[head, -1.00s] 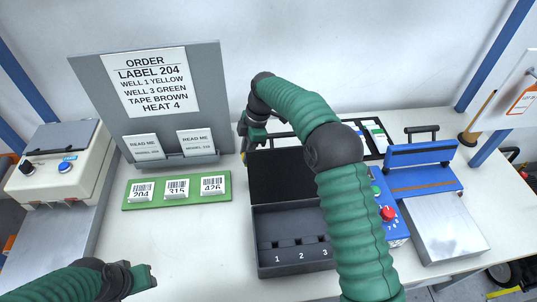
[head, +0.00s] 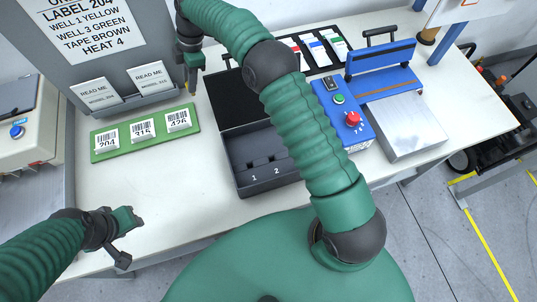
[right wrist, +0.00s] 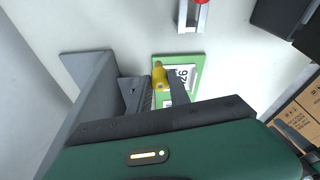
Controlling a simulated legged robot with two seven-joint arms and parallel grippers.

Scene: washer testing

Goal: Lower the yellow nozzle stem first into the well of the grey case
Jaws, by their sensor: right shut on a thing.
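The dark grey case (head: 262,184) stands open on the table, its lid (head: 240,105) tilted up at the back. Wells numbered 1 and 2 show and look empty; my right arm covers the third. My right gripper (head: 191,77) is beyond the green label board's right end, left of the lid. It is shut on the yellow nozzle (right wrist: 158,76), which shows between its fingers in the right wrist view. In the head view only a small yellow piece (head: 190,88) shows below the fingers. My left gripper (head: 127,237) is open and empty over the table's front left.
A green board (head: 145,134) with several barcode labels lies left of the case. The order panel (head: 85,45) with two read-me cards rises behind it. A blue control box (head: 342,110) and blue sealer (head: 380,65) stand right.

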